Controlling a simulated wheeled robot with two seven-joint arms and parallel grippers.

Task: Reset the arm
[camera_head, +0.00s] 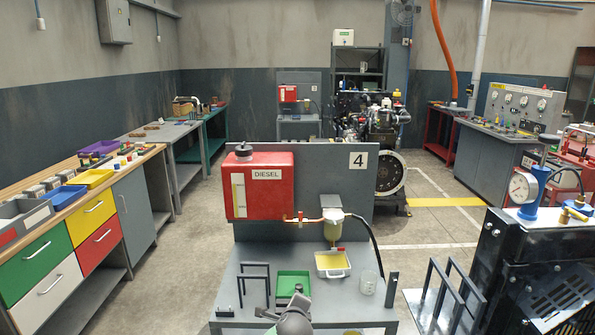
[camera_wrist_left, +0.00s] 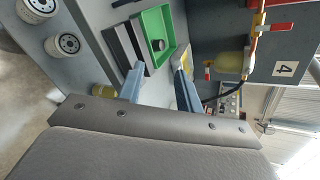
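My left gripper (camera_head: 284,310) is at the bottom centre of the head view, over the front of the grey bench with the number 4 panel. In the left wrist view its two bluish fingers (camera_wrist_left: 160,84) stand apart with nothing visible between them. The green tray (camera_head: 293,283) lies just beyond the gripper; it also shows in the left wrist view (camera_wrist_left: 152,22), with a small dark round part in it. My right gripper is in neither view.
A red diesel tank (camera_head: 259,185) and a fuel filter (camera_head: 332,226) are on the upright panel (camera_head: 330,165). Below are a yellow-filled white tray (camera_head: 332,265), a glass beaker (camera_head: 368,282) and a black stand (camera_head: 254,280). White filters (camera_wrist_left: 62,45) stand near the bench edge in the wrist view.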

